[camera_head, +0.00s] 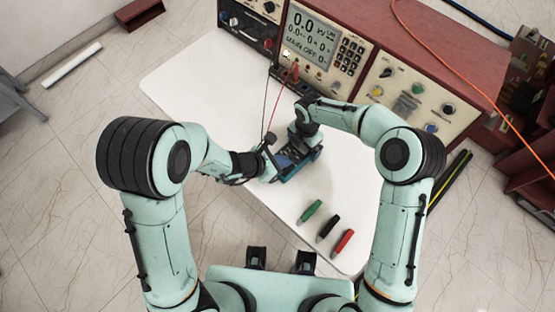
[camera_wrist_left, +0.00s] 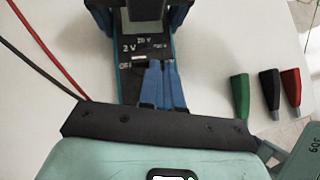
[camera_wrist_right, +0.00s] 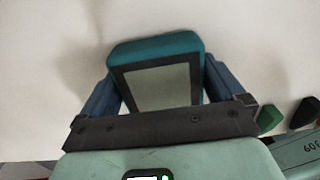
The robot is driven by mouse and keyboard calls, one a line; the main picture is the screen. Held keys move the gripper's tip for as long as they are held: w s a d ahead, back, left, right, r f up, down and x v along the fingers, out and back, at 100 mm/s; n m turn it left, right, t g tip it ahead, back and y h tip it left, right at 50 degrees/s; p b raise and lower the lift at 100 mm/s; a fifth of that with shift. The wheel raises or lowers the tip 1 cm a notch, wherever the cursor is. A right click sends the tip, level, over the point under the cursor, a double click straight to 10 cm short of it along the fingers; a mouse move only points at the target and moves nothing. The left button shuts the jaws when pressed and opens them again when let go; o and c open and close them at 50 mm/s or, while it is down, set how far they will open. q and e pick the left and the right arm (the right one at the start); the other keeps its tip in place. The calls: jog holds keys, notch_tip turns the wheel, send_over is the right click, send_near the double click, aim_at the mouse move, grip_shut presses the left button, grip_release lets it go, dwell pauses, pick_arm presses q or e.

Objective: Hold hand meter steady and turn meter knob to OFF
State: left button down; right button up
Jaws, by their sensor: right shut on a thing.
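The hand meter (camera_head: 292,168) is a teal and black box over the white table, mostly hidden by my grippers in the head view. My right gripper (camera_wrist_right: 158,85) is shut on the meter's screen end, one blue finger on each side of the teal case with its grey screen (camera_wrist_right: 160,88). My left gripper (camera_wrist_left: 162,66) has its blue fingers close together at the dial face (camera_wrist_left: 140,46), beside the printed 2 V and OFF marks. The knob is largely hidden by the fingertips, and I cannot tell whether they grip it.
A green (camera_head: 311,210), a black (camera_head: 328,227) and a red (camera_head: 344,241) clip-like piece lie on the white table (camera_head: 200,85) at the front right. Red and black leads (camera_head: 279,95) run from the instrument panel (camera_head: 325,45) at the back. The table's left part is clear.

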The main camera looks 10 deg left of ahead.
pick_arm(q)
jog(key=shift+w+d, duration=0.1)
jog(key=shift+d, duration=0.1)
pick_arm(e)
jog(key=shift+s+a, duration=0.3)
jog(key=shift+a, duration=0.3)
pick_arm(q)
jog(key=shift+w+a+r, duration=0.1)
jog(key=shift+w+a, duration=0.4)
jog(key=shift+a, duration=0.15)
pick_arm(e)
jog(key=shift+d, duration=0.1)
pick_arm(q)
jog(key=shift+s+a+r, duration=0.1)
jog(key=shift+a+r, duration=0.2)
jog(key=shift+a, duration=0.05)
jog(key=s+v, duration=0.1)
jog(key=v, duration=1)
jog(key=shift+d, duration=0.2)
pick_arm(e)
jog(key=shift+w+d, duration=0.15)
jog(key=shift+d, duration=0.2)
pick_arm(q)
jog(key=shift+w, duration=0.1)
pick_arm(e)
jog(key=o, duration=1)
